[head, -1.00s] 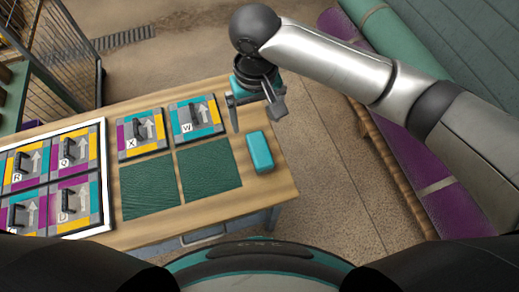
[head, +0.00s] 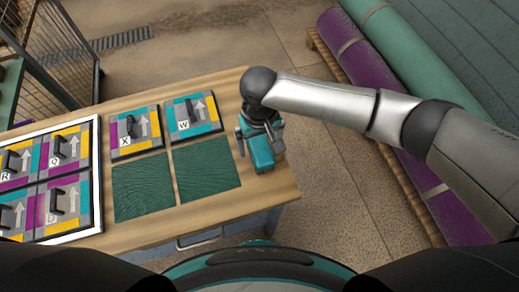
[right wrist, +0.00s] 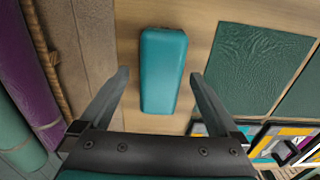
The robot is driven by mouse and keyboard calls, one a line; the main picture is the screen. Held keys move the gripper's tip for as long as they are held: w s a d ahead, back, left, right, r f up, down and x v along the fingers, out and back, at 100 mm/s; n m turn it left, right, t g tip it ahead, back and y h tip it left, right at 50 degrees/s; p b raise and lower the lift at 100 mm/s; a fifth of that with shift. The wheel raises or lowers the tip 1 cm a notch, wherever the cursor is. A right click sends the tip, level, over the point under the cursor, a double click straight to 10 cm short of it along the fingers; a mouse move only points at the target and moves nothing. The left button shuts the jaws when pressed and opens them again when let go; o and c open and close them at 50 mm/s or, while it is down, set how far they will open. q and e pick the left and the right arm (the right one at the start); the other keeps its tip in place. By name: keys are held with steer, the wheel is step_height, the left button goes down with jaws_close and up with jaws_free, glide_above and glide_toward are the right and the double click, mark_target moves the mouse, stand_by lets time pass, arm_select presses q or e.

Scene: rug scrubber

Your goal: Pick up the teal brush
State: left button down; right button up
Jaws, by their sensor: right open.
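The teal brush (head: 262,158) is a rounded block lying on the wooden table near its right edge, beside a green mat. My right gripper (head: 259,146) is over it and hides part of it in the head view. In the right wrist view the brush (right wrist: 163,70) appears lengthwise between the two spread fingers of my right gripper (right wrist: 159,76), with a gap on each side. The gripper is open and holds nothing. My left gripper is not in view.
Two green mats (head: 206,168) lie left of the brush. Tiles marked X (head: 135,131) and W (head: 194,118) with upright handles are behind them. A white-framed board (head: 97,175) holds several more tiles. Rolled rugs (head: 400,118) lie on the floor at right.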

mark_target(260, 145)
steer(key=shift+f, duration=0.45)
jaws_close()
stand_by(0.5)
steer(key=shift+r, duration=0.1)
step_height(260, 145, up, 20)
steer(key=p, duration=0.5)
